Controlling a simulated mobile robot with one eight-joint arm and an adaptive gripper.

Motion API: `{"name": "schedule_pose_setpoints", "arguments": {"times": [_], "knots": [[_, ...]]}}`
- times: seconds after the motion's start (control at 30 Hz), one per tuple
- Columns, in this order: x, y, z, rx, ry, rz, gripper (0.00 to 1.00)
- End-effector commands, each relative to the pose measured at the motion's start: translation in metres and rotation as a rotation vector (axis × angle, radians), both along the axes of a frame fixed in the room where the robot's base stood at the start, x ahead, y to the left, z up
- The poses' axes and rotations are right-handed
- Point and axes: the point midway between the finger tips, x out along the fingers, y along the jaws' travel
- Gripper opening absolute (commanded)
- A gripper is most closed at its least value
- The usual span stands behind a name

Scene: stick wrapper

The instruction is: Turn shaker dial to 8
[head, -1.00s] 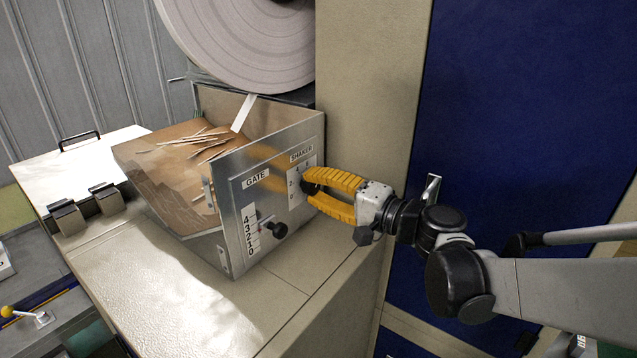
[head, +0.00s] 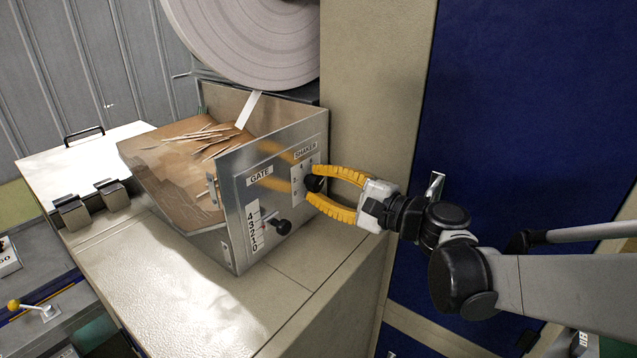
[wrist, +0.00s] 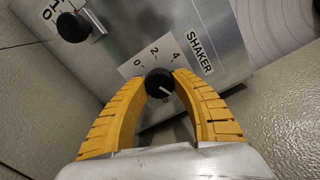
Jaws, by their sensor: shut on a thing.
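The shaker dial (head: 315,184) is a round black knob on the metal side panel, under the SHAKER label (head: 306,148). In the wrist view the dial (wrist: 160,83) shows a short white pointer mark toward its lower right. In the wrist view the fingertips (wrist: 164,77) touch the dial's sides.
The gate knob (head: 282,227), with its scale, sits lower left on the same panel (head: 240,200). The hopper behind holds several wooden sticks (head: 212,138). A large paper roll (head: 250,40) hangs above. The worktop (head: 210,300) in front is clear.

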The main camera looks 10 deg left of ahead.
Motion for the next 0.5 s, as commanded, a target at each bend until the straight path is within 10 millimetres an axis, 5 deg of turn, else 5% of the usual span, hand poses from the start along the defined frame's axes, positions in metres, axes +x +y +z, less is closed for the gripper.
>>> {"name": "schedule_pose_setpoints", "arguments": {"times": [0.37,0.4,0.43,0.5], "knots": [[0.0007,-0.0002,0.0004,0.002,0.003,-0.001,0.01],[0.0006,-0.0001,0.0004,0.002,0.003,-0.001,0.43],[0.0006,-0.0001,0.0003,0.002,0.003,-0.001,0.52],[0.0004,-0.0001,0.0003,0.002,0.003,-0.001,0.55]]}}
